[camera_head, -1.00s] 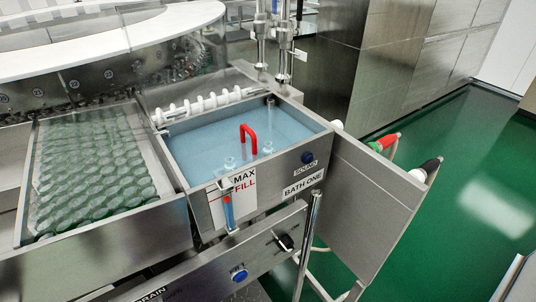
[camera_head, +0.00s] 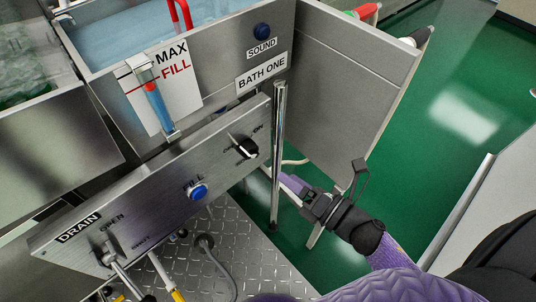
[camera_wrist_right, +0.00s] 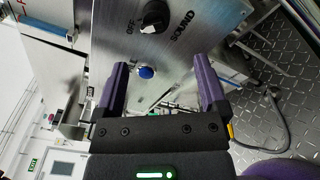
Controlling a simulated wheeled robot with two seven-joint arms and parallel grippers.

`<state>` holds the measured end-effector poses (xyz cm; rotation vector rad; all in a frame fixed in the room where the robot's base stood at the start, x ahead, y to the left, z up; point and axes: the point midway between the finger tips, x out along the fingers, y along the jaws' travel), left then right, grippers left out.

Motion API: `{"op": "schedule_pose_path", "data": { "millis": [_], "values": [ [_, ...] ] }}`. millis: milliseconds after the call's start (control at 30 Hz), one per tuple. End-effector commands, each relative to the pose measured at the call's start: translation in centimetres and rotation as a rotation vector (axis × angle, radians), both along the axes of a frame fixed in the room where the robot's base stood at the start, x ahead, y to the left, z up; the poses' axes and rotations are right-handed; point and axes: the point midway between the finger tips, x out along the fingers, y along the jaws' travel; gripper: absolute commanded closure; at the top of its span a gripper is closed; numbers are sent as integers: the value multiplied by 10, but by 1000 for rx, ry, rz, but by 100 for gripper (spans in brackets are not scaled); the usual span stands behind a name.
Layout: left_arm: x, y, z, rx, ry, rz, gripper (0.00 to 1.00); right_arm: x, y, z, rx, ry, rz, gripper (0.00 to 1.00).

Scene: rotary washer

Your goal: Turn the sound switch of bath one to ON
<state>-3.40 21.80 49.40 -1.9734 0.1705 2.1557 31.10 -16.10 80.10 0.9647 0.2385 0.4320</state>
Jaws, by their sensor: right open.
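The sound switch (camera_head: 243,147) is a black rotary knob with a white end, on the slanted steel control panel below the BATH ONE label (camera_head: 262,72). OFF and ON are marked beside it. In the wrist view the knob (camera_wrist_right: 155,15) sits ahead of my fingers, with SOUND and OFF lettering around it. My right gripper (camera_head: 278,180) is right of and below the knob in the head view, partly behind a steel post. In the wrist view my right gripper (camera_wrist_right: 160,65) has its two purple fingers spread, empty and apart from the knob. My left gripper is not seen.
The steel post (camera_head: 277,155) stands at the panel's right end. A blue FILL button (camera_head: 197,190) and a DRAIN lever (camera_head: 120,275) are further left. A blue SOUND light or button (camera_head: 262,31) is on the bath front. Green floor (camera_head: 440,120) is open on the right.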

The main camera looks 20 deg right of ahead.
Motion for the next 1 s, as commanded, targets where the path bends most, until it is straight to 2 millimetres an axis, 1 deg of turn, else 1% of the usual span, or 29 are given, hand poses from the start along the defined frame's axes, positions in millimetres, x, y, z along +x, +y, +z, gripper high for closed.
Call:
{"op": "schedule_pose_path", "data": {
  "millis": [100, 200, 300, 400, 533, 800, 833, 867, 900, 967, 1000],
  "values": [
    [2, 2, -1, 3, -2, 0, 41, 19, 10, 5, -12, -19, 8, 8],
    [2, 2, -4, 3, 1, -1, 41, 42, 22, 5, -9, -17, 6, 8],
    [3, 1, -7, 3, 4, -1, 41, 61, 32, 4, -7, -14, 5, 8],
    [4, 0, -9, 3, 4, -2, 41, 75, 39, 4, -5, -12, 4, 8],
    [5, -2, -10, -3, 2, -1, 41, 84, 44, 4, -5, -10, 3, 8],
    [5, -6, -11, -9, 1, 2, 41, 86, 45, 4, -5, -9, 3, 8],
    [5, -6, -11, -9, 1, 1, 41, 86, 45, 4, -5, -9, 3, 11],
    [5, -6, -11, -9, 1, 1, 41, 86, 45, 4, -5, -9, 3, 17],
    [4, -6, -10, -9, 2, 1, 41, 86, 45, 4, -5, -9, 3, 25],
    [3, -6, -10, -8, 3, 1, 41, 86, 45, 4, -4, -8, 3, 38],
    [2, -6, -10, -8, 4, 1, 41, 86, 45, 4, -4, -8, 3, 47]
  ]
}}
